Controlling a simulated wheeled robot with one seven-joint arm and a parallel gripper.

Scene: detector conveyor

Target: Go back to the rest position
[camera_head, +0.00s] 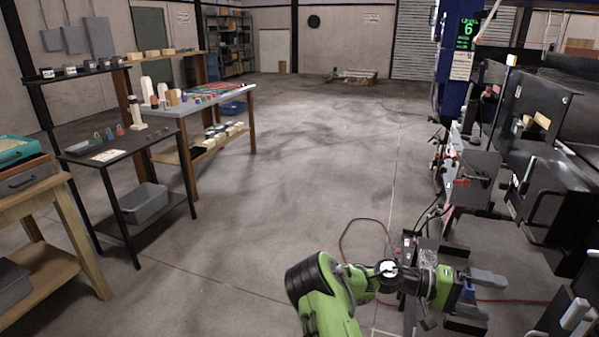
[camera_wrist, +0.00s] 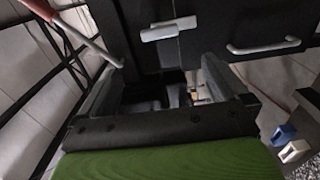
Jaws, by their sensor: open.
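My gripper (camera_head: 482,294) is at the lower right of the head view, at the end of my green and black arm. It is low, beside the dark machinery on the right. In the wrist view, the two grey fingers of my gripper (camera_wrist: 165,82) stand apart with nothing visible held between them. A dark panel with light handles (camera_wrist: 265,46) lies just beyond the fingers. A red-tipped rod (camera_wrist: 75,35) crosses the upper left of that view.
Machinery (camera_head: 540,180) lines the right side, near my arm. A red cable (camera_head: 345,240) lies on the floor. A black table (camera_head: 120,153) and a grey-topped table (camera_head: 215,97) stand at left. The middle floor (camera_head: 310,150) is clear.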

